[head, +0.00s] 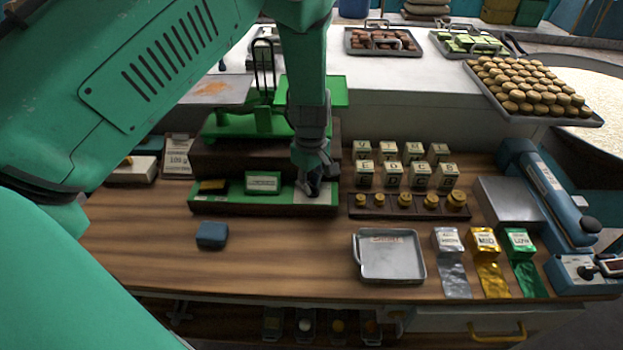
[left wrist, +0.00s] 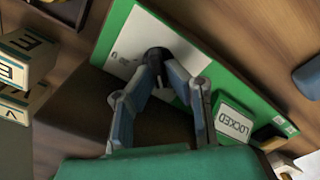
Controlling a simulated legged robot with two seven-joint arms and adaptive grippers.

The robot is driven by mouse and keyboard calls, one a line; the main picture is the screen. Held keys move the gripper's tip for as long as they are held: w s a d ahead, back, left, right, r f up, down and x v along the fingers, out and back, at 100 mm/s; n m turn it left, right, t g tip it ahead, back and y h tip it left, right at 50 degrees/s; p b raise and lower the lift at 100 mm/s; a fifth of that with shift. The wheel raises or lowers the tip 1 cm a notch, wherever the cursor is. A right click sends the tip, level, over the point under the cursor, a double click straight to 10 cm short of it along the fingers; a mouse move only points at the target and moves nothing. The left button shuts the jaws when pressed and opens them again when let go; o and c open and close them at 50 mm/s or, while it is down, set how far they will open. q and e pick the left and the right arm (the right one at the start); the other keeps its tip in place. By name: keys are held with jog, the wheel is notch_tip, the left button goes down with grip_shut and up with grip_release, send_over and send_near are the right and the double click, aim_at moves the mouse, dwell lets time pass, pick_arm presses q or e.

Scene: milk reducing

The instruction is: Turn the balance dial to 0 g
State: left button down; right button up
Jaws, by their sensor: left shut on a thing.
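The green balance (head: 237,124) stands on a dark wooden block at the back of the wooden table. Its low green front panel (head: 225,205) has a white plate at the right end, and that white plate (left wrist: 133,40) also shows in the left wrist view. A black dial knob (left wrist: 157,54) sits on the plate. My left gripper (head: 309,188) reaches down onto this end of the panel. In the left wrist view its fingers (left wrist: 160,72) are closed around the knob. The dial's reading is too small to make out. My right gripper is not in view.
A green block (left wrist: 232,124) reading LOCKED sits on the panel. Brass weights (head: 405,202) and lettered cartons (head: 391,174) stand right of my gripper. A metal tray (head: 389,256) and coloured packets (head: 485,242) lie in front. A blue block (head: 212,235) lies front left; the table between is clear.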

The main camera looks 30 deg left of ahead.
aim_at(312, 186)
pick_arm(q)
jog(key=shift+d+n, duration=0.15)
jog(key=shift+n, duration=0.95)
jog(key=c, duration=1.6)
grip_release()
jog(key=shift+d, duration=0.1)
notch_tip(312, 186, up, 12)
jog(key=shift+w, duration=0.15)
jog(key=shift+f, duration=0.1)
